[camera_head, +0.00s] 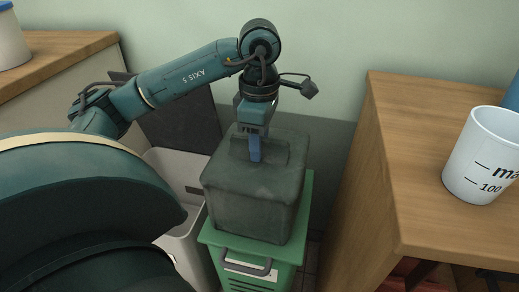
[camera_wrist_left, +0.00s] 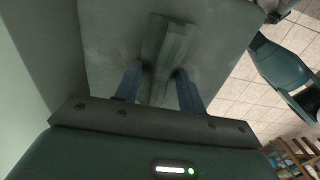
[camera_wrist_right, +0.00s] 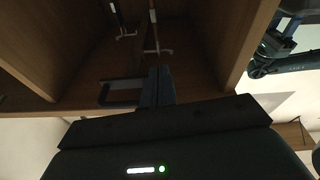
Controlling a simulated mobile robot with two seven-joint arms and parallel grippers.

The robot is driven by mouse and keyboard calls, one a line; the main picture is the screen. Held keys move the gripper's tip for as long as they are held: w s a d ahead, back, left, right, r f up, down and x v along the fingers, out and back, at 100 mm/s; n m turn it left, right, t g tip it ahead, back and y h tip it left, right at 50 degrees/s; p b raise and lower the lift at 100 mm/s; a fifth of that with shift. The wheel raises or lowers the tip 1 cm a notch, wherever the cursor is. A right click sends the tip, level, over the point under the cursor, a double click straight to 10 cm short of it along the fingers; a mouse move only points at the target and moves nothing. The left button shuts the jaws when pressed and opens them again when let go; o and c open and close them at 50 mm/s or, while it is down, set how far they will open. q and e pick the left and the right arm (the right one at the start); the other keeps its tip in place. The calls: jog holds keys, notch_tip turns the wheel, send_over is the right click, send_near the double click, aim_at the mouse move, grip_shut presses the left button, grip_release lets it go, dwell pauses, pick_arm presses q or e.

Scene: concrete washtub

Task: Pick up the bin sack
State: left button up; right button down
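The bin sack (camera_head: 254,196) is a dark grey-green, box-shaped bundle with a raised ridge on top. It sits upright on a green cabinet (camera_head: 212,236). My left gripper (camera_head: 255,158) points down at the top of the sack. In the left wrist view, the sack (camera_wrist_left: 215,45) fills the middle, and the fingers of my left gripper (camera_wrist_left: 159,70) stand apart on either side of the ridge (camera_wrist_left: 165,48). A gap shows beside the left finger, so the grip looks open. My right gripper (camera_wrist_right: 160,72) has its fingers together, with nothing seen between them.
A pale open bin (camera_head: 178,160) stands left of the green cabinet, with a dark panel (camera_head: 185,125) behind it. A wooden cabinet (camera_head: 410,150) stands close on the right, carrying a white measuring cup (camera_head: 478,165). A wooden counter (camera_head: 60,50) is at the left.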

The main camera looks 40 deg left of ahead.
pick_arm(q)
grip_shut()
dwell(1.3)
